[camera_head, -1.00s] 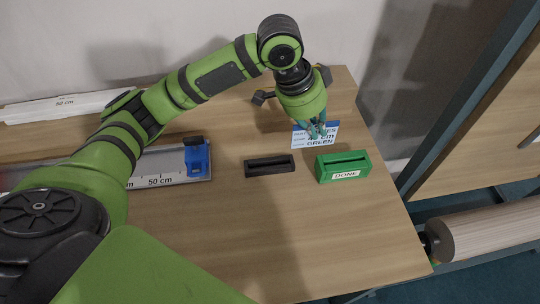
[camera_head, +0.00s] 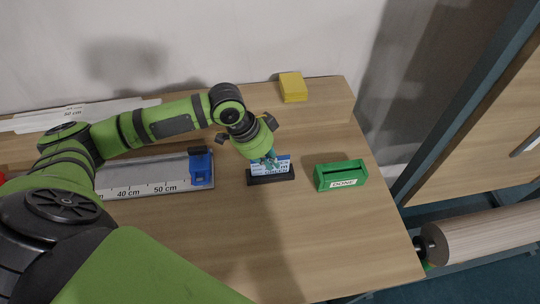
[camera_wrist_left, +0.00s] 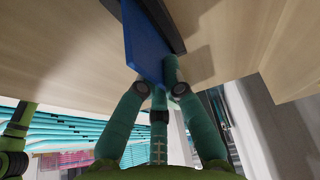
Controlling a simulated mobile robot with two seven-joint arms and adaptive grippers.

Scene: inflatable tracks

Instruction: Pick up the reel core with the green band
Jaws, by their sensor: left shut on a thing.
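My left gripper (camera_head: 271,158) is shut on a blue and white printed card (camera_head: 284,165), whose small text I cannot read now. The card stands upright at the black slotted holder (camera_head: 270,178); whether its lower edge is inside the slot, I cannot tell. In the left wrist view the fingers (camera_wrist_left: 155,80) close on the blue card (camera_wrist_left: 143,42), against the black holder (camera_wrist_left: 168,22). At the far right below the table edge is a pale roll (camera_head: 485,236) with a dark end. A small green patch (camera_head: 425,265) shows beneath that end, mostly hidden. My right gripper is not in view.
A green block (camera_head: 340,176) labelled DONE stands right of the holder. A ruler tray (camera_head: 140,178) with a blue stop (camera_head: 201,167) lies left. A yellow block (camera_head: 293,87) sits at the back. The front tabletop is clear.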

